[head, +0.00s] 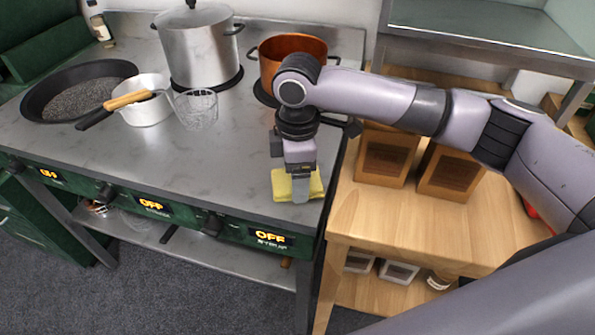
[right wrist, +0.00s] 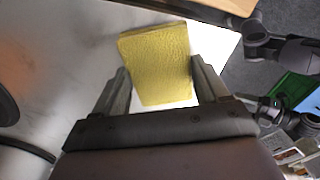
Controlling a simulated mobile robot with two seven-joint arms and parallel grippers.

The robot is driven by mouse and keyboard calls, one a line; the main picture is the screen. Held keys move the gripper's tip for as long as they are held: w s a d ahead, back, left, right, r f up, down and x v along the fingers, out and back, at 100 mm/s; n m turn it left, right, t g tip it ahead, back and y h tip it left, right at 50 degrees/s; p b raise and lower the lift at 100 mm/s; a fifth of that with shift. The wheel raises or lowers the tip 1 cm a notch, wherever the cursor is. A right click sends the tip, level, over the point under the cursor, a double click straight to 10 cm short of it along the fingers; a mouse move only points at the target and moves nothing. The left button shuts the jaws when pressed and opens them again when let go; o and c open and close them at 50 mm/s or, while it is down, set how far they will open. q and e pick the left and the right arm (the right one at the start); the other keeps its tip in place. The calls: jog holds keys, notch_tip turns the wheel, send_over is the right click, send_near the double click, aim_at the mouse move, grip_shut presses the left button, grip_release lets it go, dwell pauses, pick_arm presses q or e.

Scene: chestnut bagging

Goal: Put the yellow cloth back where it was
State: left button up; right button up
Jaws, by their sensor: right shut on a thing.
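The yellow cloth (head: 317,187) is a folded block at the front right corner of the steel stove top. In the right wrist view the cloth (right wrist: 160,62) lies between the two fingers. My right gripper (head: 300,190) points down over it and is shut on it. The gripper hides the middle of the cloth in the head view. I cannot tell whether the cloth touches the stove top or is just above it.
A copper pot (head: 290,48) stands behind my right gripper, with a large steel pot (head: 198,50), small pan (head: 146,110), wire basket (head: 196,108) and dark pan (head: 70,75) to the left. The stove's front middle is clear.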

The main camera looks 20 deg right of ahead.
jog(key=o, duration=1)
jog(key=shift+f, duration=0.1)
notch_tip(320, 180, up, 12)
jog(key=shift+r, duration=0.2)
jog(key=shift+s+f, duration=0.1)
